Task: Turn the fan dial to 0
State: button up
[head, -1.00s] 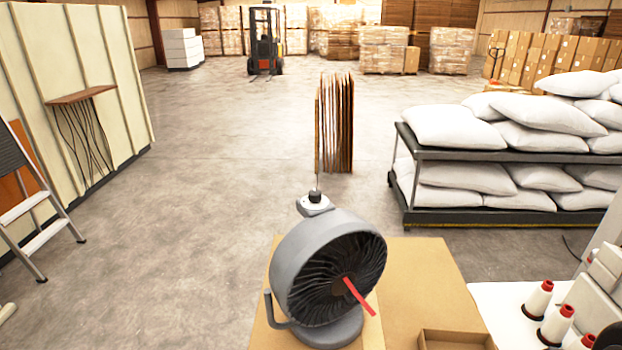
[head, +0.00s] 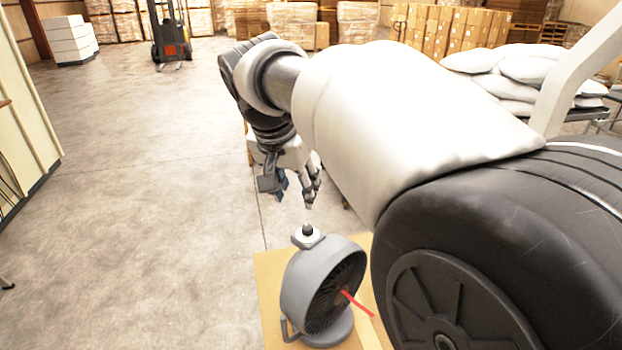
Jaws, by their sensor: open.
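A grey round fan (head: 310,285) stands on a tan board, with a red strip (head: 357,303) at its front grille. The fan dial (head: 307,230) is a small black knob on a pale plate on top of the fan. The setting it points at is too small to read. My gripper (head: 297,198) is open and empty, just above and slightly left of the dial in the picture, and appears apart from it. My arm crosses the right half of the view and hides what lies behind it.
The tan board (head: 268,290) lies under the fan. White pillows (head: 520,68) lie stacked on a rack at the back right, partly behind my arm. A forklift (head: 170,40) and pallets of boxes stand far back. The floor (head: 150,190) on the left is clear.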

aim_at(307, 228)
jog(key=x, duration=1.5)
jog(key=shift+a, duration=0.1)
jog(key=shift+c, duration=0.2)
grip_shut()
